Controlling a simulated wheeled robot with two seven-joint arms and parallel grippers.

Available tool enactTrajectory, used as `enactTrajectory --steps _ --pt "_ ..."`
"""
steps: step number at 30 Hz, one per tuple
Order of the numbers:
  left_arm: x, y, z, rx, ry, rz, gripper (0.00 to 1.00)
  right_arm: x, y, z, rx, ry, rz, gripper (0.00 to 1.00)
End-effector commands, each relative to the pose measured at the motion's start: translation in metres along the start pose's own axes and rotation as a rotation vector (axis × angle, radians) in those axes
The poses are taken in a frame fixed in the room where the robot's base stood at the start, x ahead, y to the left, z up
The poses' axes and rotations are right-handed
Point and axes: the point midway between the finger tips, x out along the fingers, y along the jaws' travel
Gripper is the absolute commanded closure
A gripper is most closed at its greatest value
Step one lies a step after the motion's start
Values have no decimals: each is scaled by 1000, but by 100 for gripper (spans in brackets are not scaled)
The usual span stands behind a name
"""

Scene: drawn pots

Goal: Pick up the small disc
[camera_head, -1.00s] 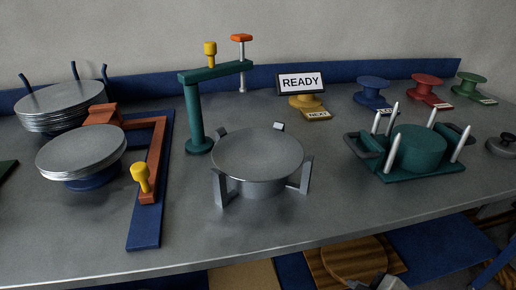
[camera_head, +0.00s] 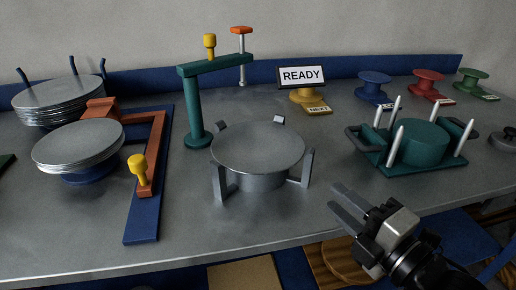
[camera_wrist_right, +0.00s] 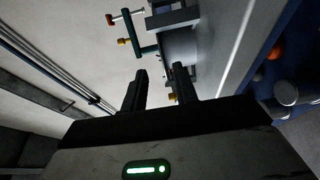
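A stack of grey metal discs (camera_head: 78,143) sits on a round blue base at the left of the table. A wider stack of grey discs (camera_head: 60,95) stands behind it between blue posts. Which disc is the small one I cannot tell for sure; the front stack looks narrower. My right gripper (camera_head: 338,201) is at the table's front edge, right of the middle, far from both stacks. Its two fingers are apart with nothing between them, as the right wrist view (camera_wrist_right: 161,72) also shows. My left gripper is not in view.
A grey round stand with upright jaws (camera_head: 258,150) is mid-table. An orange bracket with a yellow knob (camera_head: 143,172) borders the front stack. A green clamp post (camera_head: 195,110) stands behind. A green pegged fixture (camera_head: 420,145) and a READY sign (camera_head: 301,77) are at right.

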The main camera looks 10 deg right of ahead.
Motion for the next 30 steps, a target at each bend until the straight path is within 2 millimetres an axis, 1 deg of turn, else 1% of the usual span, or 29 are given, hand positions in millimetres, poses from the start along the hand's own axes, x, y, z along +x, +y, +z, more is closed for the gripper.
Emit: enactTrajectory --steps 1,4,9,12,14,17,22,25,27,30 --pt "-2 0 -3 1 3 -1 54 10 3 0 1 -1 7 71" --pt "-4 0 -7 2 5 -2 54 28 5 1 3 -2 5 71" --pt "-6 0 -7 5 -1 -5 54 56 4 0 4 -1 2 71" --pt "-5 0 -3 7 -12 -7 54 66 3 0 2 0 0 71" --pt "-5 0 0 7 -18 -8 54 69 2 0 2 0 -1 71" --pt "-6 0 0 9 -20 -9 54 75 2 1 2 0 -1 71" --pt "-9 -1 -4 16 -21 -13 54 100 5 6 5 -1 1 71" --pt "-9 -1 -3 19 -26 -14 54 113 4 6 5 0 1 71" --pt "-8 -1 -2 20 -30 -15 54 119 2 6 3 1 -2 71" --pt "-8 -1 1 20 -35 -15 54 121 2 5 1 2 -2 71"
